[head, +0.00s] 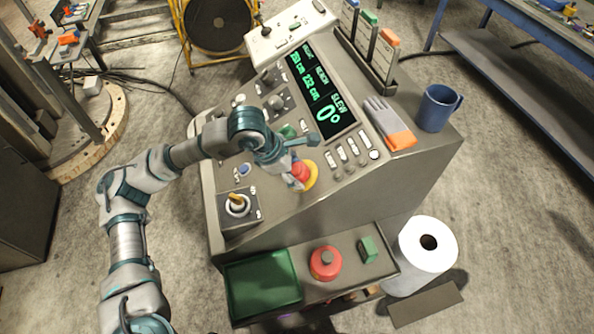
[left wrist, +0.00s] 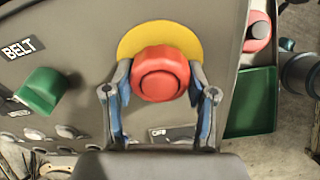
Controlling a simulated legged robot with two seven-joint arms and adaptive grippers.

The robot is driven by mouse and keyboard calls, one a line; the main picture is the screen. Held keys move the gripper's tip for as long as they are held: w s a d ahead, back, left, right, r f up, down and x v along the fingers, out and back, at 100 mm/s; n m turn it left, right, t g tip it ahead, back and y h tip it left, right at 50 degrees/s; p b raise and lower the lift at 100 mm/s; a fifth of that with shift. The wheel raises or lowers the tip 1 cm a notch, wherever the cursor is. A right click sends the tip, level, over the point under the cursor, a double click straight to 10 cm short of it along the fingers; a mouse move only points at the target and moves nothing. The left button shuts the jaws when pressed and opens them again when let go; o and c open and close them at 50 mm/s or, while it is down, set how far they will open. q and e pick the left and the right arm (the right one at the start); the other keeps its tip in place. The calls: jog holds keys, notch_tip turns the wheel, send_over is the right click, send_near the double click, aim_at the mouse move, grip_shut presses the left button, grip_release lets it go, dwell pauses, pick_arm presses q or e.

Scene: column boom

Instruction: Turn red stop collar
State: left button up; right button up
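The red stop collar (left wrist: 160,76) is a round red knob on a yellow disc (left wrist: 160,36), on the sloping face of the grey console. In the head view the collar (head: 300,172) is partly covered by my left gripper (head: 295,174). In the left wrist view the left gripper (left wrist: 160,88) has one finger on each side of the collar, and both fingertips appear to touch its sides. The collar's underside and the exact contact are hidden. My right gripper is in neither view.
A green knob (left wrist: 41,90) stands left of the collar in the wrist view. A joystick (head: 237,204) is at the console's lower left. A glove (head: 388,122) and a blue mug (head: 437,108) lie on the right. A green tray (head: 262,284) is on the lower shelf.

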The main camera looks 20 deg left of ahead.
pick_arm(q)
jog(key=o, duration=0.3)
jog(key=shift+f, duration=0.15)
jog(key=shift+o, duration=0.2)
jog(key=shift+a, duration=0.15)
jog(key=v, duration=1.2)
jog(key=shift+w+a, duration=0.1)
